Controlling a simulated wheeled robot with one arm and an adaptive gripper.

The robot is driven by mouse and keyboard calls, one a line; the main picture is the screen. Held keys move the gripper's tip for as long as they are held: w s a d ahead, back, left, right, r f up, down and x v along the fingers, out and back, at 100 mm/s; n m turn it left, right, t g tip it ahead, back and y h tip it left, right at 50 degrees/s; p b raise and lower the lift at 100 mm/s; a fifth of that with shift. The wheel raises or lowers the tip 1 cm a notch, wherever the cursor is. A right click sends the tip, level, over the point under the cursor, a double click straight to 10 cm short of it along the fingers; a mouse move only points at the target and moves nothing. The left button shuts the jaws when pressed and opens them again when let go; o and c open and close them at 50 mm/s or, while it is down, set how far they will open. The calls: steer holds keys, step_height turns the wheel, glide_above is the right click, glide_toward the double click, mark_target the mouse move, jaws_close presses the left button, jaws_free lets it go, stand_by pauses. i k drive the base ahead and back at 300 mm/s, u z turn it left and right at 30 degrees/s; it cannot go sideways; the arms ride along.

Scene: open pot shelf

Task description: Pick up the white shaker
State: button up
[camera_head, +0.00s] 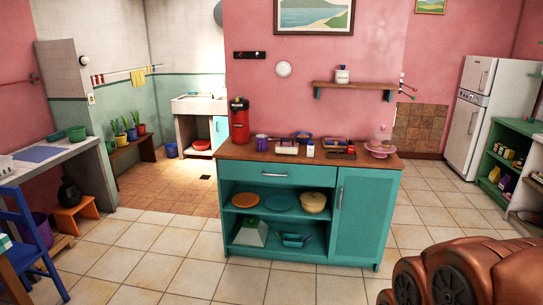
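A small white upright object (310,149), which looks like the white shaker, stands on the wooden top of the teal cabinet (270,175). It is near the middle of the top, between a pale box-like item (287,146) and a dark tray (338,148). It is too small to make out its cap or any holes. My gripper's fingers do not show in this view, and nothing is seen touching the shaker.
A red dispenser (239,120), a purple mug (262,142), a blue bowl (303,136) and a pink cake stand (380,149) share the cabinet top. A wall shelf (355,86) holds a white jar (342,75). Tiled floor (180,255) in front of the cabinet is clear.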

mark_target(311, 148)
steer(key=u, duration=0.55)
steer(key=i, duration=3.85)
steer(key=z, duration=0.85)
